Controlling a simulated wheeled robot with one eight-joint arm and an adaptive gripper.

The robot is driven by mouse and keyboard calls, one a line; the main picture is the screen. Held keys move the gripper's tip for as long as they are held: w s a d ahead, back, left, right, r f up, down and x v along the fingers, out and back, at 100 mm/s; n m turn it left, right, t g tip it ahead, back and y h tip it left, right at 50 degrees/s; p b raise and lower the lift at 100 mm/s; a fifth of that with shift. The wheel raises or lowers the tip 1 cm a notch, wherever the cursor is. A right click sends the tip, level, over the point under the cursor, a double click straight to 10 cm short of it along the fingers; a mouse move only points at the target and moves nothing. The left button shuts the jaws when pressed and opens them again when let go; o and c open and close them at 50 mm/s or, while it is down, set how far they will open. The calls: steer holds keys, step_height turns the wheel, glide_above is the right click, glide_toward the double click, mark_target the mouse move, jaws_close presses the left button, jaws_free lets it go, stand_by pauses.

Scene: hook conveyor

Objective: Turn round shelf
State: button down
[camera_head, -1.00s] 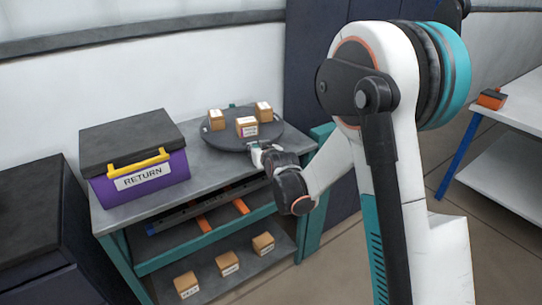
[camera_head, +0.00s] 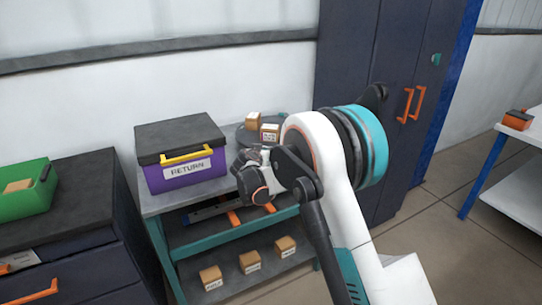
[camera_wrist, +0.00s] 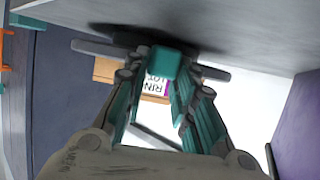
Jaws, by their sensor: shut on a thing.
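The round shelf (camera_head: 244,138) is a dark disc on top of the grey and teal workbench, partly hidden behind my arm. Two small cardboard boxes (camera_head: 253,121) (camera_head: 270,132) show on it; the rest of its top is hidden. My gripper (camera_head: 262,155) is at the shelf's front side. In the wrist view, the shelf's rim (camera_wrist: 97,48) runs across the top, and a teal tab (camera_wrist: 164,62) on it sits between my teal fingers. My fingers are shut on this tab. A labelled box (camera_wrist: 155,85) shows behind it, partly hidden.
A purple RETURN box (camera_head: 183,171) with a black lid stands left of the shelf. Several small boxes (camera_head: 250,262) lie on the lower shelf. A green bin (camera_head: 25,190) sits on dark drawers at the left. A dark cabinet (camera_head: 385,80) stands behind my arm.

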steer(key=shift+w+a+m+g+h, duration=0.15)
steer(key=shift+a+m+h, duration=0.25)
steer(key=shift+a, duration=0.15)
steer(key=shift+w+a+m+g+h, duration=0.15)
steer(key=shift+a+m+h, duration=0.2)
steer(key=shift+a, duration=0.2)
steer(key=c, duration=1.3)
jaws_free()
steer(key=shift+w+f, duration=0.1)
steer(key=v, duration=1.2)
